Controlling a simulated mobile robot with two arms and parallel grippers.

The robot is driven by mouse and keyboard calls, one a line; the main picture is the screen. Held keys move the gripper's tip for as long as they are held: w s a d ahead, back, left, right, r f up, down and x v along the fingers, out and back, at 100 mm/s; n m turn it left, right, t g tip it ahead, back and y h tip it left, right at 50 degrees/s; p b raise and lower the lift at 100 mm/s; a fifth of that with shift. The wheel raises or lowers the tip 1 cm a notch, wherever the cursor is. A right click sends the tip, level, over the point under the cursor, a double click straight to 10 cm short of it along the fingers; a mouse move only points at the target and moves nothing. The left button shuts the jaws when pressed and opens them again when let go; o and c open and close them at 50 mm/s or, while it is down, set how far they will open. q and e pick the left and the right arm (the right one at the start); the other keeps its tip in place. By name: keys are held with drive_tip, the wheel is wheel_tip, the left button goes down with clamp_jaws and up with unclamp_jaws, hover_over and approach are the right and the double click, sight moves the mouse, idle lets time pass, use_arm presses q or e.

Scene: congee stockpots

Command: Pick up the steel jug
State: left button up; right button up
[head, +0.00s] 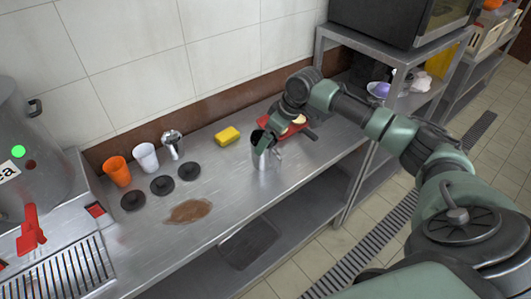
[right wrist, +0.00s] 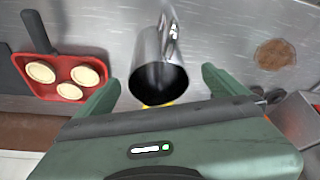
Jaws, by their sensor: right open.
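The steel jug (head: 262,157) stands upright on the steel counter (head: 225,170), near its front edge. In the right wrist view the jug (right wrist: 160,62) shows a shiny wall and a dark open mouth. My right gripper (right wrist: 160,88) is open, with one green finger on each side of the jug's mouth and a visible gap to each. In the head view my right gripper (head: 272,137) is over and beside the jug, and the wrist partly hides this area. My left gripper is not in view.
A red tray (right wrist: 48,88) with three pale round pastries lies close to the jug. A yellow sponge (head: 227,136), orange cup (head: 117,171), white cup (head: 146,157) and black discs (head: 162,185) sit farther left. A brown spill (head: 188,211) marks the counter. A shelf rack (head: 400,57) stands right.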

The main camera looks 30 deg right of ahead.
sight(268, 155)
drive_tip(key=x, duration=0.2)
drive_tip(key=p+x, duration=0.1)
drive_tip(key=x, duration=0.1)
drive_tip(key=shift+w+d+f, duration=0.15)
drive_tip(key=shift+w+f, duration=0.15)
drive_tip(key=shift+f, duration=0.05)
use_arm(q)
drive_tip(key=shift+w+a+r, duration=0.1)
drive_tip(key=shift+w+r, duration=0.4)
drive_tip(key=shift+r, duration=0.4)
use_arm(e)
drive_tip(key=c, duration=2)
